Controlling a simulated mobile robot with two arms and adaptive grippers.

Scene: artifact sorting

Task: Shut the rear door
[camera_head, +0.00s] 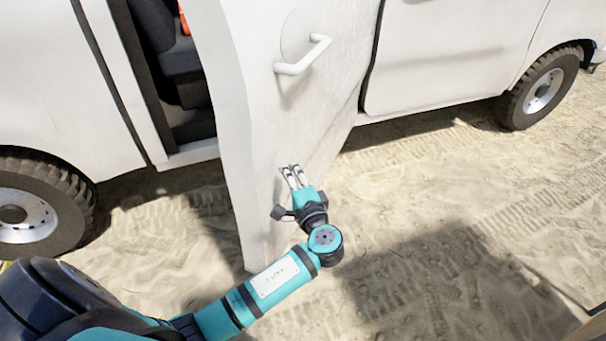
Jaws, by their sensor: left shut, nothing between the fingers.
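The rear door (335,95) of a white vehicle stands open, swung out toward me. It has a white handle (303,56) on its upper outer face. A dark opening (187,110) with a seat shows to the left of the door. My left gripper (292,172) is shut and empty. It is in front of the lower part of the door, below the handle; I cannot tell whether its fingertips touch the panel. My right gripper is not in view.
The white vehicle (450,50) runs across the back, with a wheel at left (35,210) and one at right (540,92). Sandy ground (470,200) with tyre tracks lies clear to the right of the door.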

